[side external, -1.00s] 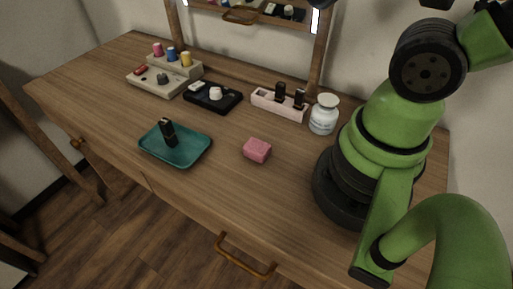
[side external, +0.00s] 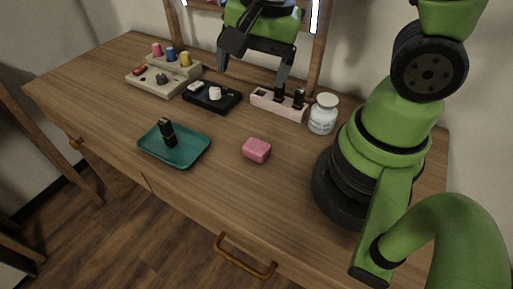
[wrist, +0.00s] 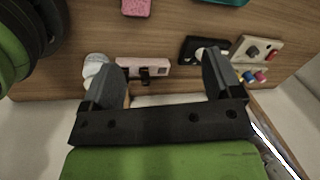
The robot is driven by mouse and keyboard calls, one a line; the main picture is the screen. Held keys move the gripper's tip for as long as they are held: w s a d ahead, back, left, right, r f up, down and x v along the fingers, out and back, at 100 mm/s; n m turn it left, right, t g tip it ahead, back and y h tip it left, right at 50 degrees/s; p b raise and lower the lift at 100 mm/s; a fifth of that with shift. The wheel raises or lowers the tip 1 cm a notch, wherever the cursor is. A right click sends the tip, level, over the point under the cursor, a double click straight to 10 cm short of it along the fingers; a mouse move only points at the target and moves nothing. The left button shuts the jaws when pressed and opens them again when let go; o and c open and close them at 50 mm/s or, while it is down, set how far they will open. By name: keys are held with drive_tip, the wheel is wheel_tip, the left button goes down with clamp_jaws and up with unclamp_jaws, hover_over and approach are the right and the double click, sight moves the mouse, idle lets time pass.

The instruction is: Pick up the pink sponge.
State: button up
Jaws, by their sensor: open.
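The pink sponge (side external: 257,150) is a small block lying on the wooden dresser top, right of the teal tray. It also shows at the top edge of the wrist view (wrist: 136,7), partly cut off. My gripper (side external: 252,78) is open and empty. It hangs above the back of the dresser, behind the sponge and well apart from it. In the wrist view, the two fingers of my gripper (wrist: 160,80) stand wide apart with nothing held between them.
A teal tray (side external: 190,160) holds an upright black tube (side external: 167,132). A pale pink holder (side external: 262,101) with black items, a white jar (side external: 323,114), a black tray (side external: 228,104) and a beige stepped stand (side external: 154,86) with spools line the back. The wood around the sponge is clear.

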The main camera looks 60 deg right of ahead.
sight(255, 146)
drive_tip(key=f+m, duration=0.1)
drive_tip(key=f, duration=0.2)
drive_tip(key=f+m+g, duration=0.1)
drive_tip(key=f, duration=0.1)
drive_tip(key=f+m+g, duration=0.1)
drive_tip(key=f+m, duration=0.1)
drive_tip(key=f, duration=0.1)
drive_tip(key=shift+s+a+f+h, duration=0.25)
drive_tip(key=shift+f+h, duration=0.05)
drive_tip(key=shift+f, duration=0.05)
drive_tip(key=shift+d+f, duration=0.15)
drive_tip(key=shift+f, duration=4.7)
drive_tip(key=shift+c, duration=0.2)
drive_tip(key=c, duration=1)
